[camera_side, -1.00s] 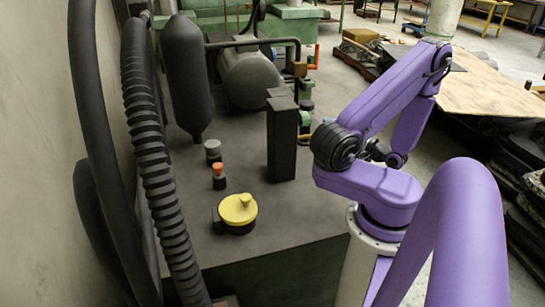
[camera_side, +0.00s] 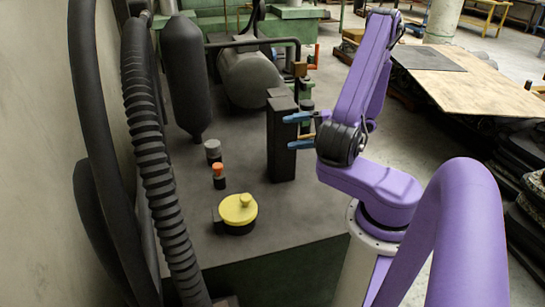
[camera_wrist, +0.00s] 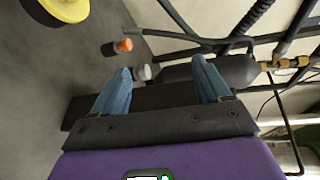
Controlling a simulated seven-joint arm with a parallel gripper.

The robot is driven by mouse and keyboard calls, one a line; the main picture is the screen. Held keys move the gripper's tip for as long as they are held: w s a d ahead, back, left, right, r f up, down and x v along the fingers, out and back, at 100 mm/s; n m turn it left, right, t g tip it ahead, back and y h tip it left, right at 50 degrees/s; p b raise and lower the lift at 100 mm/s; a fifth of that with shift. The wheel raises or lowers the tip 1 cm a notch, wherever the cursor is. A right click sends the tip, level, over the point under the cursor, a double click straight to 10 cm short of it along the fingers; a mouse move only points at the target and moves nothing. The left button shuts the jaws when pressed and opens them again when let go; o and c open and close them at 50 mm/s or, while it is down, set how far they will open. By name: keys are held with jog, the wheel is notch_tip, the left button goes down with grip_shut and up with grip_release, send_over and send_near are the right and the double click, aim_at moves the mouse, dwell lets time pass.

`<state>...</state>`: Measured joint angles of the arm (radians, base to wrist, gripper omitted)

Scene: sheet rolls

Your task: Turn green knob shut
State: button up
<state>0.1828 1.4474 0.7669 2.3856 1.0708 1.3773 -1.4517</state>
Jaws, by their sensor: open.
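My gripper (camera_side: 290,131) is open, with two blue fingers spread apart and pointing left, in front of the dark upright box (camera_side: 281,160) in the side view. In the wrist view my gripper (camera_wrist: 161,66) shows nothing held between its fingers; the dark box (camera_wrist: 155,96) crosses behind them. I cannot clearly make out a green knob in either current view; the area behind the box and fingers is partly hidden. Contact between fingers and box cannot be told.
A yellow round knob (camera_side: 238,208), an orange-topped knob (camera_side: 218,171) and a grey knob (camera_side: 213,149) stand on the grey bench. A dark cylinder (camera_side: 188,80) and a ribbed hose (camera_side: 150,160) stand left. A horizontal tank (camera_side: 248,80) lies behind. The bench front is clear.

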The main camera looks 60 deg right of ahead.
jog(key=s+a+r+n+g+y, duration=0.1)
jog(key=a+r+n+g+y, duration=0.1)
jog(key=a+n+g, duration=1.1)
jog(key=shift+a+g+y, duration=0.3)
jog(key=shift+a+g, duration=1.1)
jog(key=shift+g, duration=1)
